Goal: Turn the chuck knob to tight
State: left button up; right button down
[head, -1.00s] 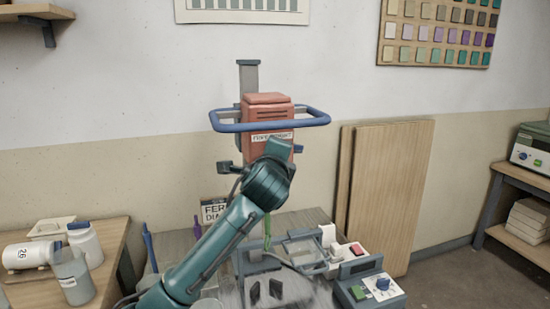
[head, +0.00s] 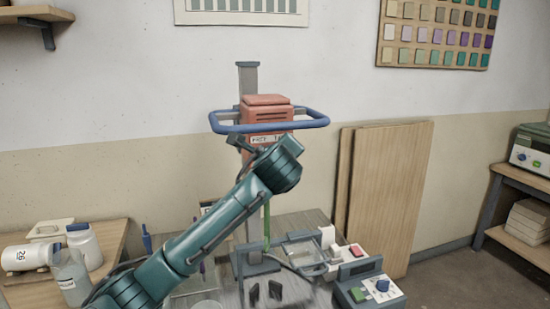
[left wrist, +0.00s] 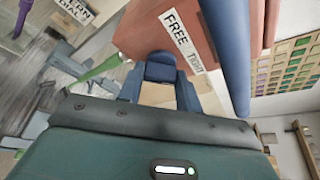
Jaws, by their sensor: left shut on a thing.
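The orange mixer head (head: 267,116) stands on a grey column with a blue bar (head: 270,126) around its front. A FREE/TIGHT label is on its lower front, partly behind my left arm in the head view; the label (left wrist: 184,40) reads clearly in the left wrist view. My left gripper (left wrist: 161,76) is shut on a blue-grey knob (left wrist: 160,67) beside the label. My wrist hides most of the gripper and the knob in the head view. I cannot tell which word the knob points at. My right gripper is not in view.
A side table at left carries white jars and a clear jug (head: 69,276). Wooden boards (head: 388,200) lean on the wall at right.

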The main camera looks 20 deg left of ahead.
pick_arm(q)
jog(key=o, duration=1)
jog(key=shift+s, duration=0.1)
jog(key=b+v, duration=0.2)
jog(key=v, duration=1.1)
jog(key=shift+f, duration=0.15)
